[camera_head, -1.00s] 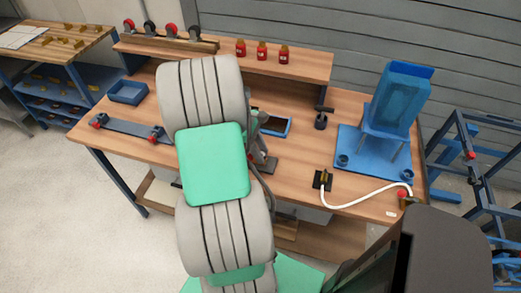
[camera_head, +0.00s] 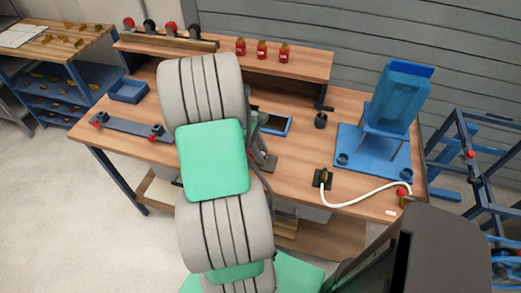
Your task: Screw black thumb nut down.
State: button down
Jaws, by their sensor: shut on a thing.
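My arm, a grey ribbed limb with green pads, stands across the middle of the bench, and my gripper is hidden behind it. I cannot make out what its fingers hold. A rack (camera_head: 172,38) on the back shelf carries red and black knobs, one black knob (camera_head: 149,26) among them. A dark bar (camera_head: 128,126) lies on the left of the bench with a red-topped knob (camera_head: 98,122) near one end and another knob (camera_head: 157,130) near my arm. I cannot tell which black piece is the task's thumb nut.
Red bottles (camera_head: 262,50) stand on the shelf.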

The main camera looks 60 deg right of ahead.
jog(key=shift+f, duration=0.15)
jog(key=m+y, duration=0.1)
jog(key=m, duration=0.2)
jog(key=shift+d, duration=0.1)
jog(key=m, duration=0.1)
jog(key=m+y, duration=0.1)
jog(key=m, duration=0.1)
jog(key=shift+s+d+f, duration=0.1)
jog(key=shift+f, duration=0.15)
jog(key=shift+f+m+t+y+b, duration=0.15)
jog(key=shift+m+t+y+b, duration=0.2)
jog(key=shift+m+b, duration=0.6)
jog(key=m+y+b, duration=0.1)
jog(key=m+b, duration=0.1)
jog(key=m, duration=0.1)
jog(key=shift+t+b, duration=0.35)
jog(key=shift+b, duration=0.05)
jog(key=m+b, duration=0.2)
jog(key=b, duration=0.2)
jog(key=shift+m+t+y, duration=0.25)
jog(key=shift+t+y, duration=0.05)
jog(key=shift+y, duration=0.05)
jog(key=m+t+b, duration=0.1)
jog(key=m+b, duration=0.2)
jog(key=b, duration=0.6)
jog(key=shift+y, duration=0.3)
